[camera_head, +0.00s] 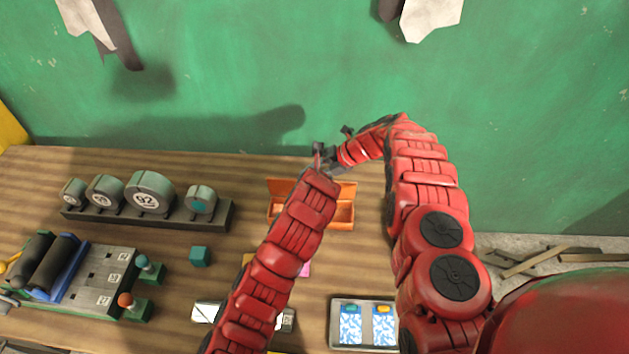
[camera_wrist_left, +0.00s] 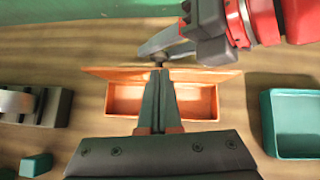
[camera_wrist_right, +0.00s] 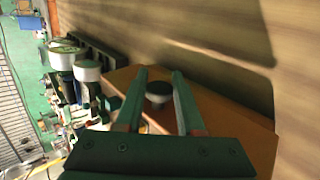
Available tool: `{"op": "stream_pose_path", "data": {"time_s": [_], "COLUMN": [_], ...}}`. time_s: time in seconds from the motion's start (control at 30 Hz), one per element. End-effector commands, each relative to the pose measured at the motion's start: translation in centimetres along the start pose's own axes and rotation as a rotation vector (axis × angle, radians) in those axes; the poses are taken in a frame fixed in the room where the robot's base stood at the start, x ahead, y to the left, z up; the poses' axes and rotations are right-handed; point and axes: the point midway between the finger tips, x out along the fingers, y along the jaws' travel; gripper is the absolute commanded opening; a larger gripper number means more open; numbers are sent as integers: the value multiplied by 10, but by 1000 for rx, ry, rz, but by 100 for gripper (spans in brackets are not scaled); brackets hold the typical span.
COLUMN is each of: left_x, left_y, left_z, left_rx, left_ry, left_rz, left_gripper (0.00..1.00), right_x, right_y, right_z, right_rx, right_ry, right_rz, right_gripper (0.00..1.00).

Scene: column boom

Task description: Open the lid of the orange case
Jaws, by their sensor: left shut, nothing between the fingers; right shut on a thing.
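The orange case (camera_head: 341,214) stands on the bench, partly behind my left arm. In the left wrist view its open, empty-looking box (camera_wrist_left: 200,102) shows, with the lid (camera_wrist_left: 105,74) raised along the far edge. My right gripper (camera_wrist_right: 157,76) is shut on the dark round knob (camera_wrist_right: 158,90) of the lid; the orange lid panel (camera_wrist_right: 225,118) shows behind its fingers. My left gripper (camera_wrist_left: 160,72) is shut and empty, above the case in front of the lid and close to the right gripper. In the head view its fingers are mostly hidden.
A rack of round gauges (camera_head: 150,195) and a teal block (camera_head: 199,256) are left of the case. A teal bin (camera_wrist_left: 295,122) is right of it. A tray (camera_head: 340,340) with blue-patterned cards lies at the front. The green wall (camera_head: 220,90) rises behind the bench.

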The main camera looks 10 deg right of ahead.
Motion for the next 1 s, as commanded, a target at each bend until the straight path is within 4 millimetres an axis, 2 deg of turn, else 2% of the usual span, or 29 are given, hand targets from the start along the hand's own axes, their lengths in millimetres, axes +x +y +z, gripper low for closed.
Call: {"op": "stream_pose_path", "data": {"time_s": [0.03, 0.33, 0.83, 1.0], "left_x": [7, 31, 35, 43], "left_y": [1, 0, 0, 0], "left_z": [1, 8, 10, 16], "left_rx": [-3, -2, -2, -5], "left_ry": [5, -2, -1, -3], "left_rz": [3, 0, 1, 1], "left_gripper": [0, 0, 0, 0], "right_x": [6, 6, 6, 6], "right_y": [-4, -4, -4, -4], "right_z": [-7, -8, -8, -8], "right_rx": [3, 3, 4, 3], "right_ry": [18, 19, 19, 20], "right_rz": [-5, -5, -5, -4], "right_gripper": [0, 0, 0, 0]}}
